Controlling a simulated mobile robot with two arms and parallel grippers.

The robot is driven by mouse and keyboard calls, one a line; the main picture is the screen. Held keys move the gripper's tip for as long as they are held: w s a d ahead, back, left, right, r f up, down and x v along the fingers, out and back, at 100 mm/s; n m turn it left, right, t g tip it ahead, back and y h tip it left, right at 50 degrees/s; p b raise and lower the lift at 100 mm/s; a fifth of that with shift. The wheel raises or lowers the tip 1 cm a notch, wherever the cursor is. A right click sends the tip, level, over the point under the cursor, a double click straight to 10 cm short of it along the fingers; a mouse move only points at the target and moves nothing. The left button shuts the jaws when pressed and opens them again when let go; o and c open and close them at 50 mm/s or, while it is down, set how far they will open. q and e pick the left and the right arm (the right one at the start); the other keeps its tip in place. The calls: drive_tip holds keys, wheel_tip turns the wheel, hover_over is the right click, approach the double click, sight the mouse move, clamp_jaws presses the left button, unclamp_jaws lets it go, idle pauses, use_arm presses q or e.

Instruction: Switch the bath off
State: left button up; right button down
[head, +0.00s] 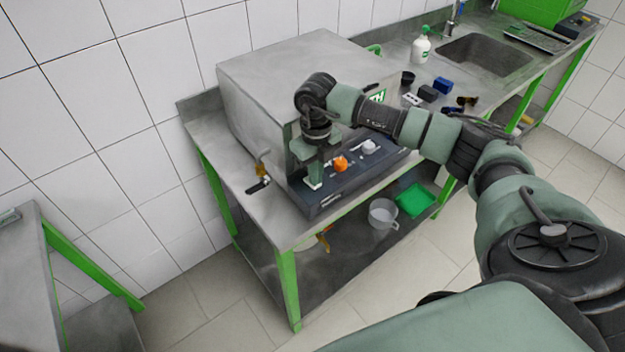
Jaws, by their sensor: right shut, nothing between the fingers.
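The bath (290,68) is a large grey metal box on the steel bench. Its dark control panel (352,180) runs along its lower front and carries an orange knob (341,164) and a light grey knob (369,147). My right gripper (314,182) is shut and empty, pointing down at the left end of the panel, left of the orange knob. The gripper hides that part of the panel, so I cannot tell whether it touches a switch there. My left gripper is not in view.
A brass-coloured tap (261,172) sticks out at the bath's left side. A clear jug (383,213) and a green tray (415,200) are on the lower shelf. A white bottle (421,46), small dark items and a sink (485,55) are on the bench to the right.

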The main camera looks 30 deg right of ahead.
drive_tip(key=shift+s+f, duration=0.1)
drive_tip(key=shift+f, duration=0.3)
drive_tip(key=shift+r, duration=0.15)
drive_tip(key=shift+r+p, duration=0.5)
drive_tip(key=shift+r, duration=0.45)
drive_tip(key=shift+r+p, duration=1.4)
drive_tip(key=shift+r, duration=1.1)
